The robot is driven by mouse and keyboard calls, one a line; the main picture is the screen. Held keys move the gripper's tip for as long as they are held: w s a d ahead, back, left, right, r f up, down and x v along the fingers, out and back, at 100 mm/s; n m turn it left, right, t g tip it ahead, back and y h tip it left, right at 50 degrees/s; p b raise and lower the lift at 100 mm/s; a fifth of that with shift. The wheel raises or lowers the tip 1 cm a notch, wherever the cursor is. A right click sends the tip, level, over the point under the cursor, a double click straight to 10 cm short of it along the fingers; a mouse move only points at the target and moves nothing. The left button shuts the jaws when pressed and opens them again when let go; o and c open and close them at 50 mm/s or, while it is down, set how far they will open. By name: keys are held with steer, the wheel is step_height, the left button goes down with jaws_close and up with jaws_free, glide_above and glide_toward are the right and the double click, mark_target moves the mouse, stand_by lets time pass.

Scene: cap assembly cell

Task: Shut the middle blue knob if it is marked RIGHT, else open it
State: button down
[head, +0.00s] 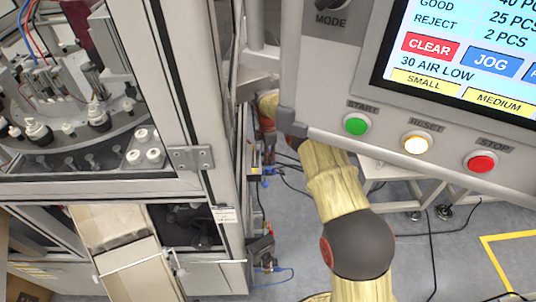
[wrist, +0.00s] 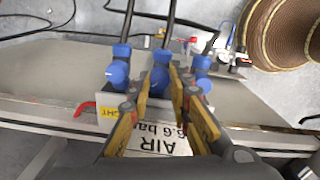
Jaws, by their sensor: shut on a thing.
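Three blue knobs with black hoses stand in a row in the wrist view: the left one (wrist: 118,72), the middle blue knob (wrist: 160,74) and the right one (wrist: 201,68). My gripper (wrist: 161,80) has its two yellow and dark fingers on either side of the middle knob, shut on it. A white plate (wrist: 162,143) below reads AIR and a bar value, upside down. I cannot make out the gripper in the head view.
Red handles (wrist: 84,108) stick out beside the block. A fitting with a hose (wrist: 232,62) stands to the right. In the head view, a machine enclosure (head: 190,100) stands left and a control panel (head: 400,130) right. Cables (head: 434,235) lie on the floor.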

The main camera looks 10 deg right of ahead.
steer(key=shift+m+p, duration=0.75)
steer(key=shift+m, duration=1.45)
steer(key=c, duration=1.9)
jaws_free()
step_height(320, 180, up, 8)
steer(key=shift+f, duration=0.25)
